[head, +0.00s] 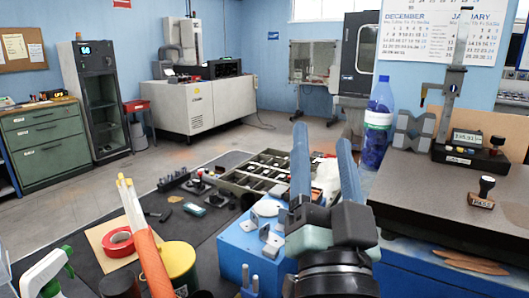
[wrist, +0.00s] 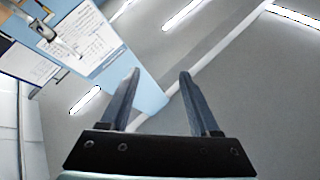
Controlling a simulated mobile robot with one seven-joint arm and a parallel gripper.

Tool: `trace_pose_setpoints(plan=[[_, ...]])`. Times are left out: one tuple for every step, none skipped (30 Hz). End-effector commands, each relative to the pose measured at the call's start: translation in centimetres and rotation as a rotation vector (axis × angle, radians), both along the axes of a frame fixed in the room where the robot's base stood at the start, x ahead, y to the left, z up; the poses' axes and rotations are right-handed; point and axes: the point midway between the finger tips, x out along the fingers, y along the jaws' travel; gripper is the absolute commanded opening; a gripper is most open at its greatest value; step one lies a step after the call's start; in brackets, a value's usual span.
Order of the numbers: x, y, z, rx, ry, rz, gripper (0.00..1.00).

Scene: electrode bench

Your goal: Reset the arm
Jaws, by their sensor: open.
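My gripper (head: 323,160) rises from the lower middle of the head view, its two long blue-grey fingers apart and nothing between them. In the wrist view my gripper (wrist: 156,85) is also open and empty, pointing up toward the ceiling (wrist: 235,95) and the top of a blue wall (wrist: 145,90). The fingers stand in front of the bench in the head view and hide part of what lies behind them. No contact with any object shows.
A blue block (head: 236,250) with metal parts and a sectioned tray (head: 262,172) are left of my gripper. A bottle (head: 378,125), a grey stone slab (head: 425,190) and a gauge stand (head: 452,95) are at right. Orange-and-white electrodes (head: 145,240) stand at front left.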

Motion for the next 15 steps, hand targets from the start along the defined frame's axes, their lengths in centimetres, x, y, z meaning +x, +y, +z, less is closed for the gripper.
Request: trace_pose_setpoints(plan=[[-1.6,2.0,3.6,-0.084,-0.059,-0.021,0.62],[-2.5,2.9,5.2,-0.131,-0.084,-0.041,0.62],[-3.8,4.1,7.3,-0.188,-0.120,-0.071,0.62],[-4.9,4.8,8.8,-0.230,-0.147,-0.095,0.62],[-6.1,5.6,10.2,-0.267,-0.174,-0.121,0.62],[-7.7,6.4,12.0,-0.312,-0.212,-0.158,0.62],[-9.0,7.0,13.2,-0.344,-0.239,-0.186,0.62],[-10.4,7.5,14.4,-0.372,-0.267,-0.218,0.62],[-10.4,7.4,16.3,-0.383,-0.261,-0.231,0.62],[-10.1,7.3,17.3,-0.381,-0.254,-0.230,0.62],[-10.1,7.2,18.2,-0.379,-0.252,-0.228,0.62],[-10.0,7.2,19.2,-0.379,-0.252,-0.227,0.62],[-10.0,7.2,20.0,-0.379,-0.251,-0.227,0.62],[-10.0,7.2,20.9,-0.378,-0.252,-0.226,0.62],[-10.0,7.2,22.1,-0.378,-0.252,-0.226,0.62]])
